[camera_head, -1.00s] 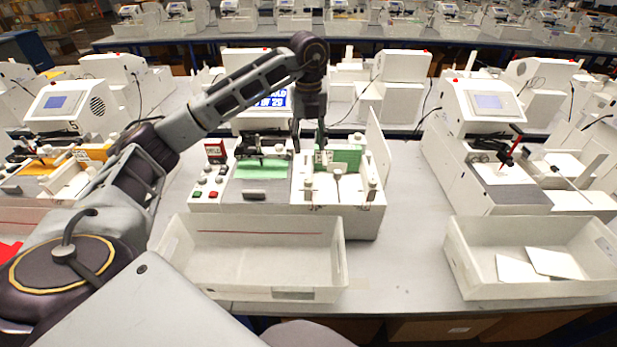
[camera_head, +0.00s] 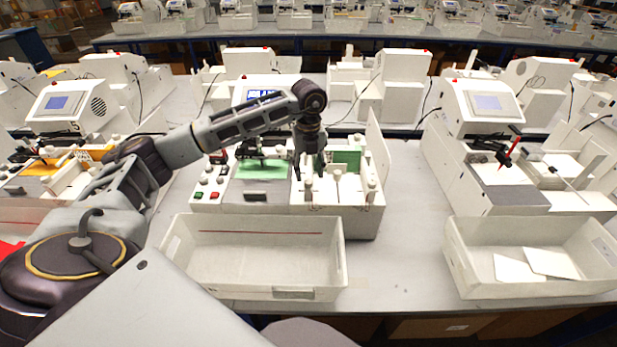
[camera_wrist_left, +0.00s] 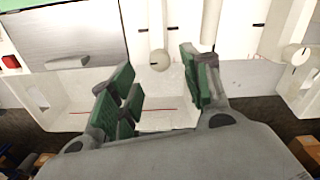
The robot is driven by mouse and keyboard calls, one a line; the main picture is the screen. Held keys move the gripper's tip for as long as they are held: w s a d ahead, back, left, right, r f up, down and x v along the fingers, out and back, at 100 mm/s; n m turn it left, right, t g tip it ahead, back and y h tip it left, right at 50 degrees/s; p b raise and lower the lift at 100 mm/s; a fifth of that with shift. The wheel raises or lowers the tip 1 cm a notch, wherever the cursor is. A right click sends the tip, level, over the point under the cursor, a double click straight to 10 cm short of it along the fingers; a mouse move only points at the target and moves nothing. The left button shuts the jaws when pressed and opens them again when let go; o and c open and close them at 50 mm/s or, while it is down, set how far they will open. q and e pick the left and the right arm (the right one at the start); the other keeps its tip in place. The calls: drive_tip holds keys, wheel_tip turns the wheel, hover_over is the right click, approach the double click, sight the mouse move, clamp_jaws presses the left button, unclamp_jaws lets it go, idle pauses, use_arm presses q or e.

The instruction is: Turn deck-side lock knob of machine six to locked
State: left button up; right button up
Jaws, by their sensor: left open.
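The white machine (camera_head: 335,222) at the middle of the near table has several white upright posts on its right deck. In the head view, one white post with a round knob (camera_head: 308,188) stands at the left of that deck. My left gripper (camera_head: 309,170) hangs over it, pointing down. In the left wrist view the gripper (camera_wrist_left: 157,62) is open, with green-padded fingers. A round white knob (camera_wrist_left: 160,60) shows between the fingertips, with no clear contact. I cannot read the machine's number or the knob's setting. My right gripper is not in view.
A white lever (camera_head: 338,180) and another post (camera_head: 371,188) stand close to the right. An upright white panel (camera_head: 378,145) edges the deck. An empty-looking white tray (camera_head: 258,275) is in front. Table between the trays (camera_head: 395,265) is clear.

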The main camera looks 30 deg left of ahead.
sight(309, 181)
use_arm(q)
drive_tip(key=shift+f+p, duration=0.35)
drive_tip(key=shift+f, duration=1.8)
drive_tip(key=c, duration=1)
drive_tip(key=shift+c, duration=0.2)
